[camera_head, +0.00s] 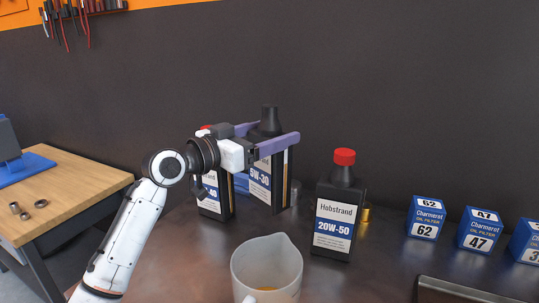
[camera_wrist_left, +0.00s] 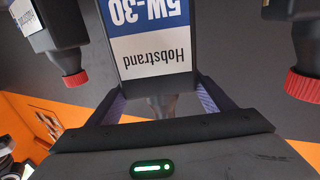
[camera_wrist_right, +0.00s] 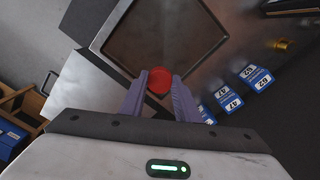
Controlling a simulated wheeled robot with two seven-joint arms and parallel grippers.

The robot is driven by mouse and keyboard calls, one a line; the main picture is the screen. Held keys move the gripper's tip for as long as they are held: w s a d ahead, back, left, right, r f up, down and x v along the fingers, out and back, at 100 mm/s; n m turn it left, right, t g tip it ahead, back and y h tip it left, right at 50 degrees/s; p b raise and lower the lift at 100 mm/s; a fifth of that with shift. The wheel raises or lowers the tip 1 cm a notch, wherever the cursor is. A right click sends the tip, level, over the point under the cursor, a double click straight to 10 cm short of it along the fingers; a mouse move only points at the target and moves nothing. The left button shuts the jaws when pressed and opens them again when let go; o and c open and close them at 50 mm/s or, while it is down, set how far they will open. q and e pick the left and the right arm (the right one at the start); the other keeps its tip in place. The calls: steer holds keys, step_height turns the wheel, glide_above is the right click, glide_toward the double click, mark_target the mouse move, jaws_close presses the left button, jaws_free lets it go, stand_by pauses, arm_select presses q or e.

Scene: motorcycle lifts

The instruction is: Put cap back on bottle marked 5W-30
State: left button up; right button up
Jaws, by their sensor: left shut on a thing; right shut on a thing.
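The dark 5W-30 bottle (camera_head: 262,185) stands upright at the back of the bench, its black neck bare of any cap. My left gripper (camera_head: 277,134) is shut on its upper part, with one purple finger on each side. In the left wrist view the 5W-30 bottle (camera_wrist_left: 155,62) appears upside down between the fingers (camera_wrist_left: 160,103). In the right wrist view a red cap (camera_wrist_right: 160,80) sits between the fingertips of my right gripper (camera_wrist_right: 159,84), which is shut on it. The right gripper is outside the head view.
A capped 20W-50 bottle (camera_head: 333,222) stands to the right, and another red-capped bottle (camera_head: 214,203) stands close on the left, partly behind my arm. A translucent jug (camera_head: 267,272) is in front. Blue oil filter boxes (camera_head: 425,219) line the right. A metal tray (camera_wrist_right: 205,57) lies below the cap.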

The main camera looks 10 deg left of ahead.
mark_target(269, 106)
arm_select(q)
step_height(269, 106, up, 11)
steer(key=shift+r, duration=0.1)
stand_by(0.6)
